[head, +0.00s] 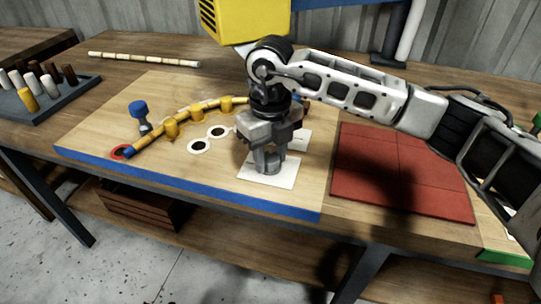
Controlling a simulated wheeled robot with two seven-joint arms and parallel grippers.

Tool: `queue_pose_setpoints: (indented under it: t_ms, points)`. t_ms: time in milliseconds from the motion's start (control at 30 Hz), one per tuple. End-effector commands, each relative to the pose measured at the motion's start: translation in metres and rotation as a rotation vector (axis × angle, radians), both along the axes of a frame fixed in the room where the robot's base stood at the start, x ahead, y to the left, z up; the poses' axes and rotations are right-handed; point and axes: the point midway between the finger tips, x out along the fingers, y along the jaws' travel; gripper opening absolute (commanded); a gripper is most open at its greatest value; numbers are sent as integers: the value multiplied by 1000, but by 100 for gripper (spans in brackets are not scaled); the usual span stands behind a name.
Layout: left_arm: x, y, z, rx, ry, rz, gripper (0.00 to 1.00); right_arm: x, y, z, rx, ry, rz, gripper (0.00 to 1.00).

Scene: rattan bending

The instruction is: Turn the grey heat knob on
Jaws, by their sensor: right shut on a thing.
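My right gripper (271,152) points straight down over a white square plate (266,180) near the front of the work board. It is shut on the grey heat knob (267,164), which stands on that plate. The fingers hide much of the knob, so I cannot tell which way it is turned. My left gripper is not in view.
A bent rattan pole (147,143) lies among yellow pegs (171,127) on the board, beside a blue-topped clamp (138,110). A red tiled mat (400,172) lies to the right. A peg rack (62,93) stands at far left. A yellow machine (246,18) hangs behind.

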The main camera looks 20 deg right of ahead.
Motion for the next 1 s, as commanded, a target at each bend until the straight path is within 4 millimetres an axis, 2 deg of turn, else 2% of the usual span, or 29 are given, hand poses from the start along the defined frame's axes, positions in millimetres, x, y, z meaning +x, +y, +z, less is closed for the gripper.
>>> queue_pose_setpoints:
  t_ms: [333, 867, 900, 933, 1000]
  points:
    - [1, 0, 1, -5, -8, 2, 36, 1, 0, 2, 0, -3, -128, 12]
    - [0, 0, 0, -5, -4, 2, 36, 1, 0, 2, 0, -4, -148, 12]
    - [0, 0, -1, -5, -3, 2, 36, 1, 0, 2, 0, -5, -148, 46]
    - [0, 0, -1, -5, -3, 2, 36, 1, 0, 2, 0, -4, -148, 55]
    - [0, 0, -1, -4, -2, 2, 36, 1, 0, 2, 0, -4, -147, 57]
